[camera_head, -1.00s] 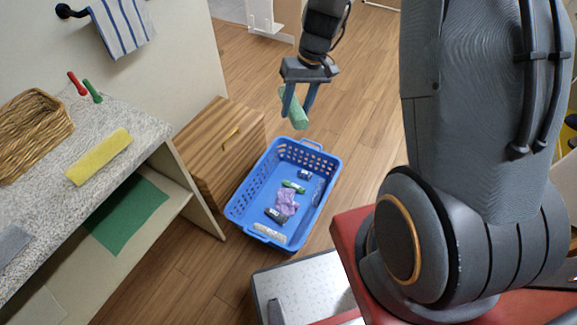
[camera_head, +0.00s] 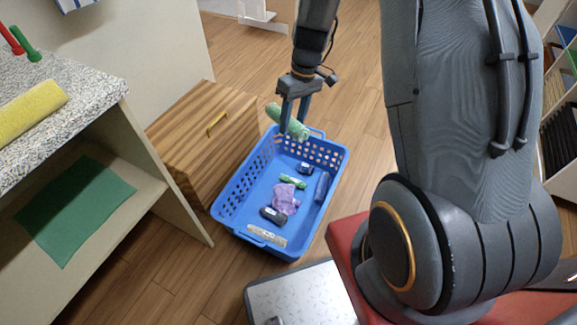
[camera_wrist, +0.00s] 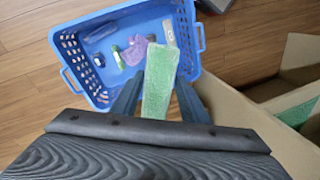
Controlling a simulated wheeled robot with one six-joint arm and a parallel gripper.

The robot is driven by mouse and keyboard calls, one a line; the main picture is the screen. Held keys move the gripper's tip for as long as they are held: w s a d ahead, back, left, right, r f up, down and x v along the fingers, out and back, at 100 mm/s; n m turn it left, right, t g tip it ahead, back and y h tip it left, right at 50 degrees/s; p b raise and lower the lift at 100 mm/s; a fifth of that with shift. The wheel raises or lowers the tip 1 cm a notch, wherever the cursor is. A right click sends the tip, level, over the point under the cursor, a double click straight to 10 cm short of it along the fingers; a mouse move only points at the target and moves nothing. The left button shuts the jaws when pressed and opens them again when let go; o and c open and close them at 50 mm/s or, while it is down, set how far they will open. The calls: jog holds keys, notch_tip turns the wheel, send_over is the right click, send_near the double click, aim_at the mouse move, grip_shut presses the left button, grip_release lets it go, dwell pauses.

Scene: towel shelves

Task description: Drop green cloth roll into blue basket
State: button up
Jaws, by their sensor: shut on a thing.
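My gripper (camera_head: 294,118) is shut on the green cloth roll (camera_head: 287,121), which is held tilted between the fingers. In the head view the roll shows in front of the far rim of the blue basket (camera_head: 233,187). In the wrist view the roll (camera_wrist: 160,82) points away between the fingers (camera_wrist: 157,98), and its tip overlaps the near edge of the basket (camera_wrist: 131,96). Inside the basket lie a purple cloth (camera_head: 285,198), a small green item (camera_head: 293,181), several dark items such as one at the front (camera_head: 273,215), and a pale item hard to make out.
A wooden box (camera_head: 190,140) with a yellow handle stands left of the basket. The speckled counter (camera_head: 85,105) at left holds a yellow roll (camera_head: 28,110); a green cloth (camera_head: 75,208) lies on the shelf below. Wooden floor is clear beyond the basket.

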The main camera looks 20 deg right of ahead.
jog(key=w+f+n+b, duration=0.2)
jog(key=w+f+b, duration=0.1)
jog(key=f+b, duration=1.1)
jog(key=w+d+f+n+g+b, duration=0.1)
jog(key=w+f+n+b, duration=0.1)
jog(key=f+b, duration=1.2)
notch_tip(320, 180, down, 4)
jog(key=shift+w+f+n, duration=0.1)
jog(key=shift+w+n, duration=0.2)
jog(key=shift+w, duration=0.25)
jog(key=shift+d, duration=0.1)
jog(key=o, duration=1.1)
jog(key=p+v, duration=0.3)
jog(key=v, duration=0.5)
jog(key=shift+a, duration=0.2)
